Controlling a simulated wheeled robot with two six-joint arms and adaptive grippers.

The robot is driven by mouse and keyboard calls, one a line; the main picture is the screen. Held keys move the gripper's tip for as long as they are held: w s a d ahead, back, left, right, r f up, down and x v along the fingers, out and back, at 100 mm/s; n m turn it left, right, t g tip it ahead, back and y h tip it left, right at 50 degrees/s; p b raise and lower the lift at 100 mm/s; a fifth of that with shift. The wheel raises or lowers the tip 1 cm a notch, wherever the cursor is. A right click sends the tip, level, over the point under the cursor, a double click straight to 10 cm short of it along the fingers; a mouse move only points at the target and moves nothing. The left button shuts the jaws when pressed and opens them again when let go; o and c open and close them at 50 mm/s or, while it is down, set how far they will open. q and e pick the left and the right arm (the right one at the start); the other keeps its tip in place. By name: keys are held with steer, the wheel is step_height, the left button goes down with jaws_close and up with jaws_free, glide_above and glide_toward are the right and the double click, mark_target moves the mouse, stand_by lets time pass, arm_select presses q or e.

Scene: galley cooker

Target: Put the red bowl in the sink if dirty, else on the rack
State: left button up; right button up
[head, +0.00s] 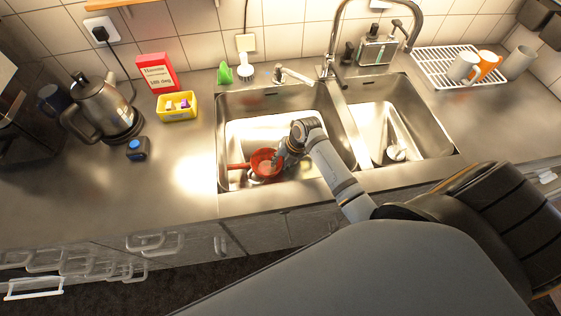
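The red bowl (264,163) is inside the left sink basin (228,120), low and near its front left. A red bar-like part (238,166) sticks out to its left; I cannot tell if it belongs to the bowl. My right gripper (281,163) reaches into the basin and is at the bowl's right rim. Its fingers are too small and partly hidden, so I cannot tell whether they grip the rim. Whether the bowl is dirty does not show clearly. The white wire rack (436,72) stands at the back right. My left gripper is out of view.
The faucet (333,50) rises behind the basin divider. A kettle (103,108), yellow box (177,107) and red carton (157,73) stand left. The front left counter is clear.

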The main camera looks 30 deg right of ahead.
steer(key=shift+r, duration=0.1)
steer(key=v, duration=1.2)
steer(key=shift+w, duration=0.1)
